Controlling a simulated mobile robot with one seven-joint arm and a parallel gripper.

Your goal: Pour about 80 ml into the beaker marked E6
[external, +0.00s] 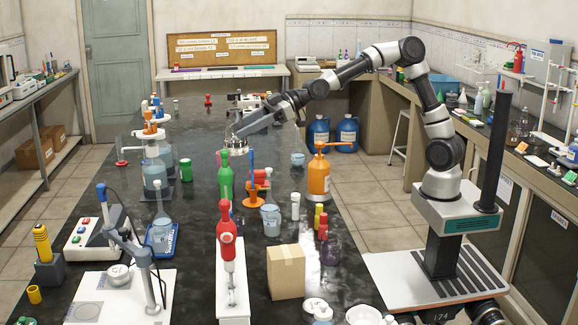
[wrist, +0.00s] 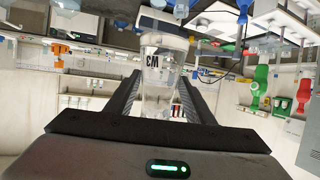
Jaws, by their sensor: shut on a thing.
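My gripper (external: 242,134) is shut on a clear glass vessel, which shows between the two dark fingers in the wrist view (wrist: 160,80). It bears a dark mark that may read W3 upside down; I cannot be sure. How much liquid it holds is not clear. In the external view my gripper is above the dark bench, behind the green bottle. No E6 mark is readable, so I cannot tell which beaker is E6.
A cardboard box (external: 286,272) is at the front. A stirrer with a glass vessel (external: 154,172) is at the left.

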